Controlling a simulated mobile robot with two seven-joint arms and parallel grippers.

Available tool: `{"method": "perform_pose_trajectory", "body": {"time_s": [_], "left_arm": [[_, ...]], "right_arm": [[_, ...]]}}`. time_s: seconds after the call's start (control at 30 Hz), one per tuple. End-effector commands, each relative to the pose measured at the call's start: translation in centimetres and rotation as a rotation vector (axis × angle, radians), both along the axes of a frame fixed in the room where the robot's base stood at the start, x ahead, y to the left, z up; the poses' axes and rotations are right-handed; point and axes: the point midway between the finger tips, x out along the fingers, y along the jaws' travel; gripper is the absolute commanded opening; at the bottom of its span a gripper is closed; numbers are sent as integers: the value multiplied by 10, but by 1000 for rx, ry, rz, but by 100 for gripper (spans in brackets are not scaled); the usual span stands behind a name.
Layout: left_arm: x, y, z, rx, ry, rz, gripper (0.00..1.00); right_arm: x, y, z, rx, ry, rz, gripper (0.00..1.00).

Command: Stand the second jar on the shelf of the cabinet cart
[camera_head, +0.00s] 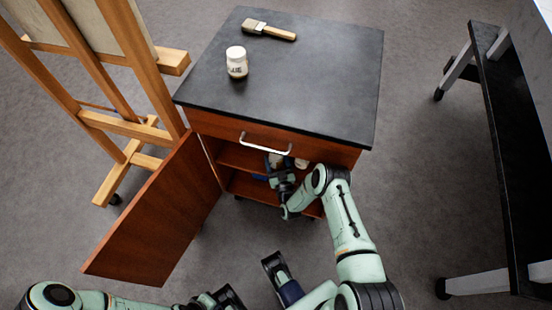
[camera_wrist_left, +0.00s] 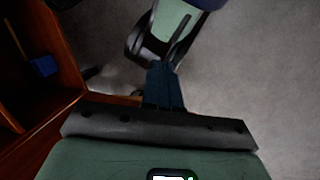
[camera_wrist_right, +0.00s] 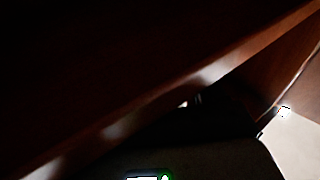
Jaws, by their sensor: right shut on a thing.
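The cabinet cart (camera_head: 330,95) stands with its left door (camera_head: 160,225) swung open. A white jar with dark lettering (camera_head: 237,66) stands upright on the dark top. My right gripper (camera_head: 275,170) reaches into the open front below the drawer. It is shut on a pale jar (camera_head: 275,158), mostly hidden by the fingers and the drawer front; whether it touches the shelf (camera_head: 241,157) cannot be told. Another small whitish thing (camera_head: 301,163) shows inside, to its right. The right wrist view is mostly dark wood.
A brush (camera_head: 268,30) lies on the cart top. A wooden easel (camera_head: 130,100) stands close on the left, and a black bench (camera_head: 505,130) on the right. A blue thing (camera_wrist_left: 43,65) shows inside the cabinet. Floor between cart and bench is clear.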

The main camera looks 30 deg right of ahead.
Motion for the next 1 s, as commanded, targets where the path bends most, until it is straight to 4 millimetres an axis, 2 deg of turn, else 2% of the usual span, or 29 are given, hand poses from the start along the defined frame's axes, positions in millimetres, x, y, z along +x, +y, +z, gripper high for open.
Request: {"method": "perform_pose_trajectory", "body": {"time_s": [0.07,0.1,0.17,0.2,0.57,0.67,1.0], "left_arm": [[3,1,-3,3,-7,2,0],[4,1,-3,4,-10,4,0],[3,1,-2,4,-9,3,0],[3,1,-2,4,-9,3,0],[-1,-1,2,-2,2,-2,0],[-5,-2,5,-7,13,-6,0],[-20,-9,19,-24,54,-23,0]], "right_arm": [[0,0,-2,-1,-2,0,27],[0,0,-3,0,0,0,72],[0,0,-2,0,0,0,92],[0,0,-2,0,0,0,95],[0,0,3,0,-1,0,95],[-14,5,-2,1,5,2,95],[-82,27,-11,2,3,0,95]]}}
